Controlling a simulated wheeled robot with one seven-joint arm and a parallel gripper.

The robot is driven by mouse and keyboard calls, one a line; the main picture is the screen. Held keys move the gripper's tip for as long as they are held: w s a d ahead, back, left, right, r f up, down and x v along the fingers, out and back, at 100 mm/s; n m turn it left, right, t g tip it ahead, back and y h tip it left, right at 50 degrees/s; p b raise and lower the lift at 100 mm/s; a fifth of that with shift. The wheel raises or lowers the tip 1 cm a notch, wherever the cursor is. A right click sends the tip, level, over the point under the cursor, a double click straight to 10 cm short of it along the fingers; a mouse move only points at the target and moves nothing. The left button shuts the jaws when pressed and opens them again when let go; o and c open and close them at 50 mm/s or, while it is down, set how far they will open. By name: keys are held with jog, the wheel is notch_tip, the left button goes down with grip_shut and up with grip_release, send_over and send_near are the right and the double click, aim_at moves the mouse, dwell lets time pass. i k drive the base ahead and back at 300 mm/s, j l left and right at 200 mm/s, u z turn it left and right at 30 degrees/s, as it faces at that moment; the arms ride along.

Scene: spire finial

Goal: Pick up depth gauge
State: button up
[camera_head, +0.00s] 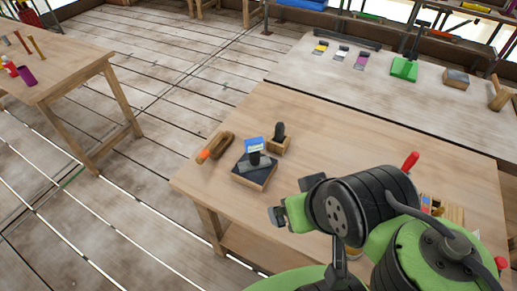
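I cannot tell for certain which object is the depth gauge. A dark-topped wooden block (250,178) with a blue-and-white item (254,145) on it stands near the left part of the near workbench. Beside it is a small wooden box (277,148) with a dark upright piece (279,130) in it. My gripper (290,199) is over the bench, to the right of and nearer than the dark-topped block. Its two dark fingers look spread apart, with nothing visible between them. My arm hides part of the bench at right.
A wooden tool with an orange end (215,148) lies near the bench's left edge. Small items (442,208) and a red handle (410,161) show beside my arm. A grey-topped bench (390,95) behind holds several tools. Another table (60,70) stands at left; floor between is clear.

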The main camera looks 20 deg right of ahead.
aim_at(253, 146)
jog(key=i+j+u, duration=0.1)
jog(key=u, duration=0.35)
jog(key=i+u, duration=0.15)
jog(key=u, duration=0.3)
jog(key=i+j+u, duration=0.1)
jog(key=u, duration=0.35)
